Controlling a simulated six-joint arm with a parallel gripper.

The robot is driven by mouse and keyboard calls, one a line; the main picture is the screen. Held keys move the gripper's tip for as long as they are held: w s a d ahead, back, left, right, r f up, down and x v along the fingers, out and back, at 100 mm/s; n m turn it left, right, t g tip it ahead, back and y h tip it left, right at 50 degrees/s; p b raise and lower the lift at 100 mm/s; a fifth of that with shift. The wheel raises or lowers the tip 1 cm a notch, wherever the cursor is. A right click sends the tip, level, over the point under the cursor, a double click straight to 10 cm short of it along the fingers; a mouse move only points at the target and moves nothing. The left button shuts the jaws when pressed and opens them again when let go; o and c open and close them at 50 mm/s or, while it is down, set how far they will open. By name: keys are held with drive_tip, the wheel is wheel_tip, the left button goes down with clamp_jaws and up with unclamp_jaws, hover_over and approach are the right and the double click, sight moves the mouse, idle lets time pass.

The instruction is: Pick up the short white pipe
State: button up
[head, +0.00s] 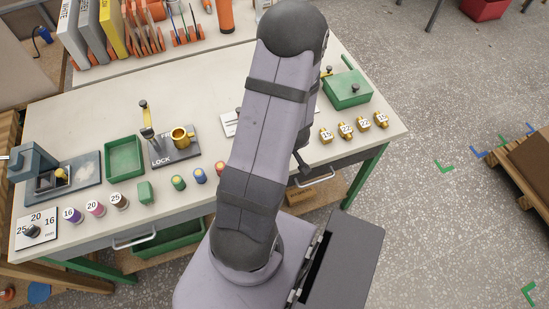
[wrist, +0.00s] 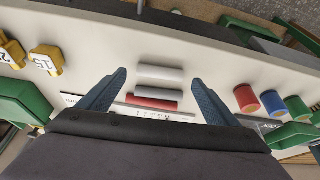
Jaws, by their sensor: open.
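A short white pipe (wrist: 161,72) lies on the pale bench top in the wrist view, the farthest from my gripper's body of three pipes lying side by side. A grey pipe (wrist: 156,95) and a partly covered red pipe (wrist: 146,103) lie on the near side of it. My gripper (wrist: 159,77) is open, with one blue finger left and one right of the pipes. Nothing is held between the fingers. I cannot tell how far the fingertips are above the bench. In the head view my arm hides the pipes and my gripper.
A marked ruler (wrist: 150,112) lies beside the red pipe. Brass fittings (head: 346,130) and a green box (head: 347,90) stand to the right in the head view. Coloured cylinders (head: 200,176), a green tray (head: 125,157) and a LOCK fixture (head: 178,155) stand left.

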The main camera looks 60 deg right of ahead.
drive_tip(key=shift+x, duration=1.05)
drive_tip(key=c, duration=1.1)
drive_tip(key=shift+r, duration=0.2)
drive_tip(key=shift+r+p, duration=4.55)
drive_tip(key=shift+r, duration=4.2)
